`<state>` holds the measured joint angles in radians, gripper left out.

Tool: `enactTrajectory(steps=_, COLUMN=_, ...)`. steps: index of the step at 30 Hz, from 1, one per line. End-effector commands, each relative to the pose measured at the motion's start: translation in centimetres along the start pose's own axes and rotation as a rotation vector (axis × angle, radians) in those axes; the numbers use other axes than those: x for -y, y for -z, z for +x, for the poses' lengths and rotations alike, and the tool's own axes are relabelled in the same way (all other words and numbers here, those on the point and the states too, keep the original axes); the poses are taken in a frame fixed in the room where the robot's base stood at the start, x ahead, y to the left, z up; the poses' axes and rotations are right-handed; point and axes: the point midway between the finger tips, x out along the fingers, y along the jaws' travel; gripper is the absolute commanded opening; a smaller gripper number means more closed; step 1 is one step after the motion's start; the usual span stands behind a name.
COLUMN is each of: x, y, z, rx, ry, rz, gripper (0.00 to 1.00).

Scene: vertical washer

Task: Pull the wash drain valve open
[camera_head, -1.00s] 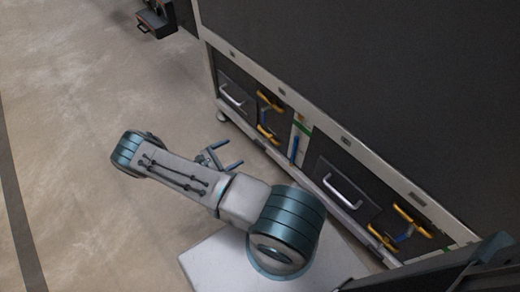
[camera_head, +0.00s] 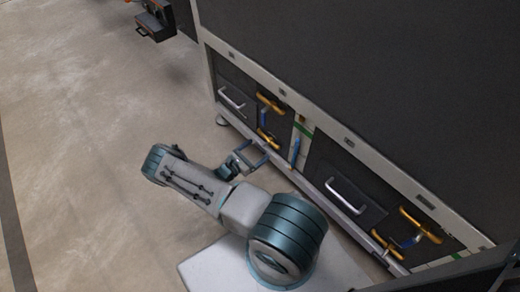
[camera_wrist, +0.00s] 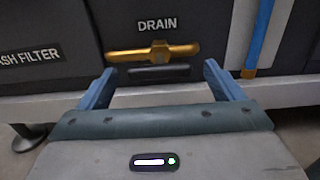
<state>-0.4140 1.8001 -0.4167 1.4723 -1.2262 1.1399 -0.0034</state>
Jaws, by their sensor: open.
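The drain valve's yellow handle (camera_wrist: 153,52) lies level on a dark panel under the word DRAIN in the wrist view, with a dark slot just below it. In the head view, a yellow handle (camera_head: 267,138) low on the left half of the washer (camera_head: 400,90) appears to be the same one. My gripper (camera_wrist: 158,72) is open and empty, its blue fingers pointing toward the panel on either side of the handle's middle. The handle is ahead of the fingertips and apart from them. In the head view my gripper (camera_head: 254,151) is low, in front of the washer.
A vertical blue lever (camera_wrist: 257,35) stands right of the handle. A panel marked FILTER (camera_wrist: 30,56) is at left. Another yellow handle (camera_head: 270,102) sits above, and more yellow handles (camera_head: 418,225) are farther right. The floor at left (camera_head: 80,150) is clear.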

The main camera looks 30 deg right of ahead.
Motion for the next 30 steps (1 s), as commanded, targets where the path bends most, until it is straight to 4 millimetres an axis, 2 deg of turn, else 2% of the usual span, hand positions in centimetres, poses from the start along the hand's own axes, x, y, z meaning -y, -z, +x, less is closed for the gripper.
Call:
enactTrajectory(steps=3, x=0.0, y=0.1, z=1.6, rx=0.000, ry=0.002, rz=0.001, gripper=0.87)
enactTrajectory(steps=6, x=0.0, y=0.1, z=2.3, rx=0.000, ry=0.001, rz=0.001, gripper=0.87)
enactTrajectory(steps=16, x=0.0, y=0.0, z=2.7, rx=0.000, ry=0.001, rz=0.001, gripper=0.87)
enactTrajectory(steps=17, x=0.0, y=0.0, z=2.7, rx=0.000, ry=0.001, rz=0.001, gripper=0.84)
enactTrajectory(steps=21, x=0.0, y=0.0, z=2.7, rx=0.000, ry=0.001, rz=0.001, gripper=0.46)
enactTrajectory(steps=23, x=0.0, y=0.0, z=2.7, rx=-0.001, ry=0.001, rz=0.001, gripper=0.29)
enactTrajectory(steps=24, x=0.0, y=0.0, z=2.7, rx=-0.001, ry=0.001, rz=0.001, gripper=0.24)
enactTrajectory(steps=27, x=-0.2, y=0.1, z=2.1, rx=-0.001, ry=-0.001, rz=0.001, gripper=0.24)
enactTrajectory(steps=30, x=-0.7, y=0.2, z=0.3, rx=-0.002, ry=-0.003, rz=0.002, gripper=0.24)
